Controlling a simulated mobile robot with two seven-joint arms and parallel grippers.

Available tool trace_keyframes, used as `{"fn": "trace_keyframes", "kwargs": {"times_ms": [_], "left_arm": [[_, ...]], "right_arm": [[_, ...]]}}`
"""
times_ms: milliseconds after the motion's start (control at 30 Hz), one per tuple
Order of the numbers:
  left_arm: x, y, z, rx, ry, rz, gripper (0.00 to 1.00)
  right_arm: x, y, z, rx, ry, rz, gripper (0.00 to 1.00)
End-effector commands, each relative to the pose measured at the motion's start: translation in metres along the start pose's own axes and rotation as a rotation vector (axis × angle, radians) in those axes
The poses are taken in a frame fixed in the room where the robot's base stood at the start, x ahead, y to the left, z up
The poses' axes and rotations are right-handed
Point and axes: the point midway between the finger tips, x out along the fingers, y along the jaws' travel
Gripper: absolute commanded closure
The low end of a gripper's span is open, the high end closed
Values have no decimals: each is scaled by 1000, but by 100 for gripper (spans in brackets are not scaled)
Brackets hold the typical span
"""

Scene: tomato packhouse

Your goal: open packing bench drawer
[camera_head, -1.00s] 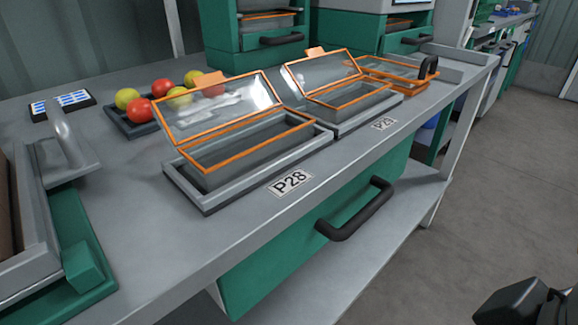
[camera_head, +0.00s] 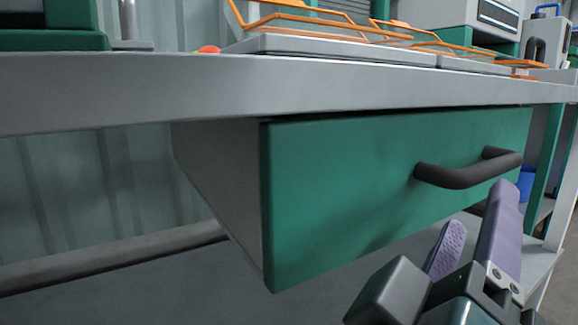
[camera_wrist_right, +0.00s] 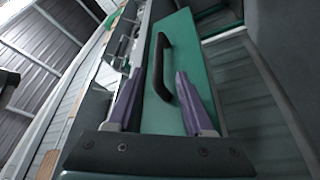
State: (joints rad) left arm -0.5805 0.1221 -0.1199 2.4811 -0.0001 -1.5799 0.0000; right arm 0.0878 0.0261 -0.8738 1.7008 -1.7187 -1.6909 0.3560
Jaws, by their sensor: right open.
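The packing bench drawer (camera_head: 380,190) has a green front and grey side and hangs under the bench top. Its front sits about in line with the bench edge, with no clear gap showing. Its black bar handle (camera_head: 468,172) is on the right half of the front. My right gripper (camera_head: 480,212), with purple fingers, is open and empty just below and in front of the handle. In the right wrist view the handle (camera_wrist_right: 160,68) appears between the two fingers (camera_wrist_right: 158,82), ahead of their tips; contact cannot be told. My left gripper is not in view.
The grey bench top (camera_head: 200,90) overhangs the drawer closely. Orange-framed lidded boxes (camera_head: 300,28) stand on it. A lower shelf (camera_head: 130,285) runs beneath. A green upright (camera_head: 545,160) and a blue object (camera_head: 525,183) are at the right. Space left of the drawer is open.

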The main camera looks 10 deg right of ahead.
Motion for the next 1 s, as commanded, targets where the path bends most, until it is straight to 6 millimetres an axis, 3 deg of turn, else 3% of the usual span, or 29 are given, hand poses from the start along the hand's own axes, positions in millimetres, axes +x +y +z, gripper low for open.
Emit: {"fn": "trace_keyframes", "kwargs": {"times_ms": [500,700,933,1000], "left_arm": [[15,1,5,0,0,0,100],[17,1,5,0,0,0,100],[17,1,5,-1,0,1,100],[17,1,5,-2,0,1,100]], "right_arm": [[83,1,0,-1,5,9,48],[97,2,0,-2,3,7,48],[97,2,0,-2,3,5,48],[97,2,0,-2,3,5,55]]}}
